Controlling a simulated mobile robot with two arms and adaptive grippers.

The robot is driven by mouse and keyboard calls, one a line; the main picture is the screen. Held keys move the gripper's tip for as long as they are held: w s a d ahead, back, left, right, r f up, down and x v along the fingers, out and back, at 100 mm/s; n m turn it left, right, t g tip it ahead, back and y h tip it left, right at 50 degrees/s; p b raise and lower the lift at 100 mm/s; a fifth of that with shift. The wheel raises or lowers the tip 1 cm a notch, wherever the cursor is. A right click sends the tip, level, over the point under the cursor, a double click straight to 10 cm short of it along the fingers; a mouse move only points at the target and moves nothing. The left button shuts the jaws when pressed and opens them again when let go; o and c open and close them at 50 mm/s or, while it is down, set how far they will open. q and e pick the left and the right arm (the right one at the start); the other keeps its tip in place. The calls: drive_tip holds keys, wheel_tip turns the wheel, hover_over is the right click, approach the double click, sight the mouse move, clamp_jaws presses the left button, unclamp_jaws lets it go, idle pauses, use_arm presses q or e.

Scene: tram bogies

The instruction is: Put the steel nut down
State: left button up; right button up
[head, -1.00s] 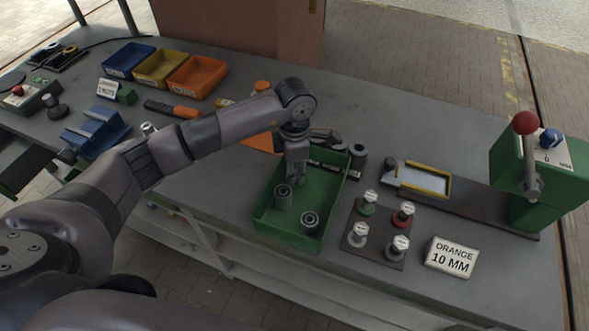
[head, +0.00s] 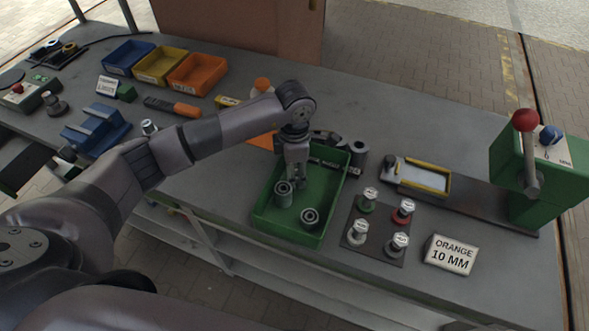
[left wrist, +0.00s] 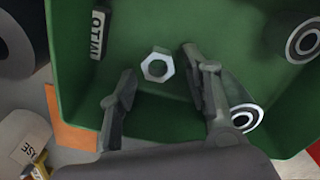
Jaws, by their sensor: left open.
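The steel nut (left wrist: 157,67) is a bright hexagonal ring with a green centre showing through its hole. In the left wrist view it appears to lie flat on the floor of the green tray (left wrist: 75,25). My left gripper (left wrist: 158,60) is open, its two fingers apart on either side of the nut in the picture, with no visible contact. In the head view my left gripper (head: 297,184) points down into the green tray (head: 322,220); I cannot make out the nut there. My right gripper is not in view.
Two grey sleeves (head: 283,194) (head: 310,218) stand in the tray. Right of it are a dark plate with several capped posts (head: 370,200), an "ORANGE 10 MM" sign (head: 450,255) and a green lever press (head: 545,180). Blue, yellow and orange bins (head: 198,74) stand at the back left.

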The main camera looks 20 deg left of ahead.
use_arm(q)
drive_tip(key=shift+r, duration=0.15)
drive_tip(key=shift+r, duration=0.15)
wheel_tip(320, 180, up, 12)
drive_tip(key=b, duration=0.3)
drive_tip(key=shift+b, duration=0.3)
drive_tip(key=shift+a+f, duration=0.1)
drive_tip(key=shift+f, duration=0.1)
